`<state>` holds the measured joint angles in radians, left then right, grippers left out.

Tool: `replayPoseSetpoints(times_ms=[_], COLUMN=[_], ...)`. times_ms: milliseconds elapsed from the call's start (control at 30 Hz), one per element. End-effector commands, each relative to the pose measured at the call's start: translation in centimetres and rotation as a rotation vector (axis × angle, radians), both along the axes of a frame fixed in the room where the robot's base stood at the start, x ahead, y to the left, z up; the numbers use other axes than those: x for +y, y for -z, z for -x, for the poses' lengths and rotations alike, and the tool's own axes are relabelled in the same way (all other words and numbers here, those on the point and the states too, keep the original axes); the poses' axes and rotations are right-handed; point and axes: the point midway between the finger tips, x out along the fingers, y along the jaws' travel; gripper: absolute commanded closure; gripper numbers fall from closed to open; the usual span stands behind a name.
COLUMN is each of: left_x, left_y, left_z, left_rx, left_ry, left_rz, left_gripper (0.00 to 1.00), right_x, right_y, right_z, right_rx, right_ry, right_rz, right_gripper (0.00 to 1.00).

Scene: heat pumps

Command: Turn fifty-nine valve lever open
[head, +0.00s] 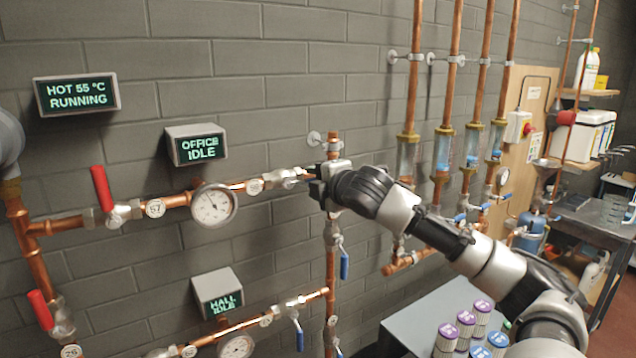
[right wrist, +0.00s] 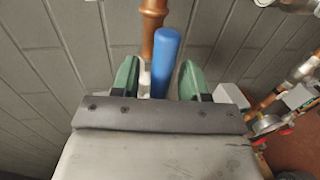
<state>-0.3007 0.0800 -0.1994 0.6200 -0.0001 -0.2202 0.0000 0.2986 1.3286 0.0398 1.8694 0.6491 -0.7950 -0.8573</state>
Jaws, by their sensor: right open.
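My right gripper (head: 316,184) reaches in from the right, at the right end of the office pipe branch, by a valve (head: 284,175). In the right wrist view, a blue lever (right wrist: 161,62) stands between the two green fingers of the gripper (right wrist: 158,80). The fingers are apart, with a gap at least on the lever's right side. In the head view the gripper hides this lever. A round tag (head: 254,187) sits left of the valve; I cannot read its number surely. My left gripper is not in view.
A vertical copper pipe (head: 330,260) with a hanging blue lever (head: 344,266) runs below the gripper. A gauge (head: 213,204) and a red lever (head: 102,188) are left. The office display (head: 197,145) is above. Purple- and blue-capped containers (head: 447,336) stand on a grey surface (head: 405,325).

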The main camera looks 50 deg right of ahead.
Motion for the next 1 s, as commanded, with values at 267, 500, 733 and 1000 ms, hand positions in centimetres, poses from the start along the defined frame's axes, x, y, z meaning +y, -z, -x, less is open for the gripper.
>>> replayPoseSetpoints(times_ms=[267,500,733,1000], left_x=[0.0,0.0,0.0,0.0], left_y=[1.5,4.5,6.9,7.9], left_z=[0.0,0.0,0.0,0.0], left_rx=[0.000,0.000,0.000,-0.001], left_ry=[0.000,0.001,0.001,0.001], left_rz=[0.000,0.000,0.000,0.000], left_gripper=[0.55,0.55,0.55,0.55], right_x=[0.0,0.9,1.8,2.5], right_y=[0.3,0.0,-1.0,-1.9], right_z=[1.0,3.3,6.9,9.9], right_rx=[0.000,-0.004,-0.005,-0.001], right_ry=[0.004,-0.001,-0.001,0.000], right_rz=[-0.003,-0.004,-0.004,-0.001], right_gripper=[0.56,0.56,0.56,0.56])
